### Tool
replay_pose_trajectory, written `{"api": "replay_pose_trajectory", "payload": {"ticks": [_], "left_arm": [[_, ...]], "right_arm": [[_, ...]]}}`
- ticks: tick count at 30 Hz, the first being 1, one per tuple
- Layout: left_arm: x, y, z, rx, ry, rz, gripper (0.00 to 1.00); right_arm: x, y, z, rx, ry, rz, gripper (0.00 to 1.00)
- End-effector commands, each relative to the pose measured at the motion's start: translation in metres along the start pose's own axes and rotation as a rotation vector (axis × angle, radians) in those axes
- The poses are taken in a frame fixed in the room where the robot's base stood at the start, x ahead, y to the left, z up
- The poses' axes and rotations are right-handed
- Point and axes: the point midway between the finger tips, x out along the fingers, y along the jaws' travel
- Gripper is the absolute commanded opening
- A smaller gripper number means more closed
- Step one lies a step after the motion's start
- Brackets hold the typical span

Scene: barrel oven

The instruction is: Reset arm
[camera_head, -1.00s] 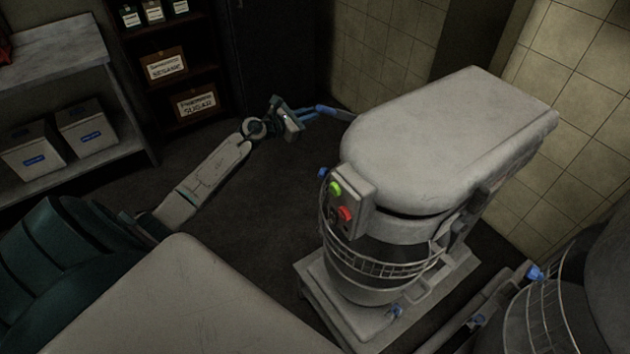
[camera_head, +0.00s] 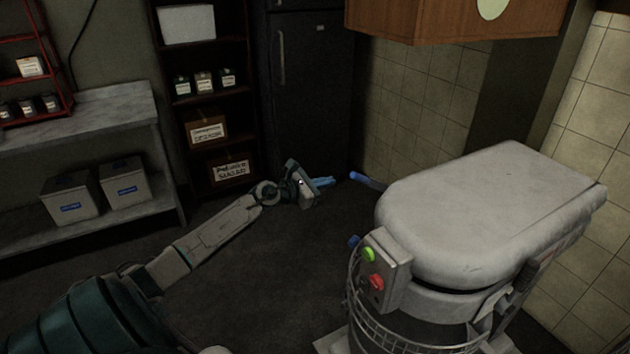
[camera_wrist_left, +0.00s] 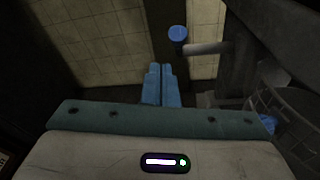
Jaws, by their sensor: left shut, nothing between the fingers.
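My left arm reaches out from the lower left in the head view. My left gripper (camera_head: 324,182) is at its end, with blue fingers over the dark floor, to the left of a large grey mixer (camera_head: 490,215). In the left wrist view the two blue fingers (camera_wrist_left: 160,86) lie side by side, shut with nothing between them. A lever with a blue knob on the mixer (camera_head: 366,180) is just right of the fingertips and apart from them in the head view. The blue knob also shows ahead in the wrist view (camera_wrist_left: 178,34). My right gripper is not in view.
The mixer has a control box (camera_head: 380,268) with green and red buttons and a wire guard (camera_head: 400,335). A grey shelf table (camera_head: 90,120) with two white bins stands left. A dark rack (camera_head: 215,110) and black fridge (camera_head: 305,85) stand behind. A wooden cabinet (camera_head: 450,22) hangs above.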

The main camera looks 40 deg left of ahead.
Motion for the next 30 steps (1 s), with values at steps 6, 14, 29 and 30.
{"api": "replay_pose_trajectory", "payload": {"ticks": [6, 14, 29, 30], "left_arm": [[-0.026, 0.004, 0.023, 0.004, 0.004, -0.003, 0.00], [-0.039, 0.006, 0.035, 0.001, 0.003, -0.001, 0.00], [-0.039, 0.009, -0.029, -0.313, 0.018, 0.063, 0.00], [-0.040, 0.008, -0.055, -0.432, 0.023, 0.092, 0.00]], "right_arm": [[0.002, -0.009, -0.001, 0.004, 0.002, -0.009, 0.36], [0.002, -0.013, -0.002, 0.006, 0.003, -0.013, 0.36], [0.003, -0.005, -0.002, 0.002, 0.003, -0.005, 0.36], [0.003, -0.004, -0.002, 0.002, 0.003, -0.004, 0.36]]}}
